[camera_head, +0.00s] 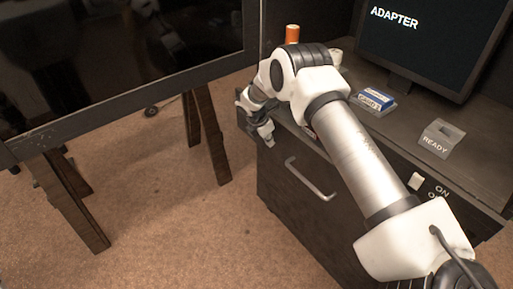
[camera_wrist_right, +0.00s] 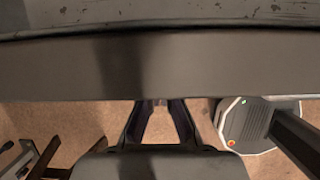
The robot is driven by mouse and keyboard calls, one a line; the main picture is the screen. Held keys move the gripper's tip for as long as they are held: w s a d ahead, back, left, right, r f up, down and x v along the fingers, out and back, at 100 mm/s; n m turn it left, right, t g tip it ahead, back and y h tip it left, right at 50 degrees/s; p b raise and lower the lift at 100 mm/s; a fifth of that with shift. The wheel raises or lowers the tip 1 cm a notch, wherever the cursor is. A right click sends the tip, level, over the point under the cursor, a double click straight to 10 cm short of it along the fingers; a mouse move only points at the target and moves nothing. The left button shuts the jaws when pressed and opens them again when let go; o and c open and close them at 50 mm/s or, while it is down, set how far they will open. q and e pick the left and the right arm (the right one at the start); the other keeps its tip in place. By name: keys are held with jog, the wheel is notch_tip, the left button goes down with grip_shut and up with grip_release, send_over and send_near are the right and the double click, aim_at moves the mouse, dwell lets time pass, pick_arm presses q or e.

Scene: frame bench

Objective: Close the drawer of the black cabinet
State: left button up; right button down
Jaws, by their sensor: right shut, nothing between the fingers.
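The black cabinet (camera_head: 275,203) stands at the right in the head view, with a silver bar handle (camera_head: 312,181) on its dark front. My right arm crosses over its top and hides part of the upper front edge, so how far the drawer stands out cannot be told. My right gripper (camera_head: 266,136) is shut and empty, at the upper left corner of the front, left of and above the handle. In the right wrist view, its fingers (camera_wrist_right: 160,106) point at a dark panel edge (camera_wrist_right: 220,65) close ahead. My left gripper is not in view.
On the cabinet top are a monitor (camera_head: 425,45) reading ADAPTER, a blue and white box (camera_head: 375,100), a grey READY block (camera_head: 441,138) and an orange cylinder (camera_head: 292,34). A large dark panel on wooden legs (camera_head: 208,135) stands left. Carpet (camera_head: 175,215) before the cabinet is clear.

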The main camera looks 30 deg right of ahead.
jog(key=shift+d, duration=0.7)
